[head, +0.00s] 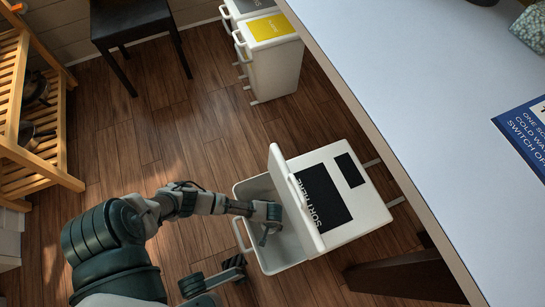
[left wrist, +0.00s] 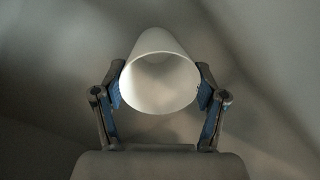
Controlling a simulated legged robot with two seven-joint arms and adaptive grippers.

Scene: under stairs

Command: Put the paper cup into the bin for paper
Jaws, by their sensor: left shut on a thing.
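My left gripper (head: 266,222) reaches down into the open mouth of a white bin (head: 272,258) in the head view. The bin's lid stands raised, with a dark panel reading "SORT HERE" behind it. In the left wrist view the white paper cup (left wrist: 158,85) sits between the two fingers of my left gripper (left wrist: 160,92), which is shut on it from both sides. The cup's open rim faces the camera. I cannot make out the cup in the head view.
Another bin with a yellow label (head: 268,28) and one with a grey label (head: 250,6) stand at the back. A white counter (head: 420,110) covers the right side. A black stool (head: 130,22) and a wooden rack (head: 40,120) stand left. The wooden floor between is clear.

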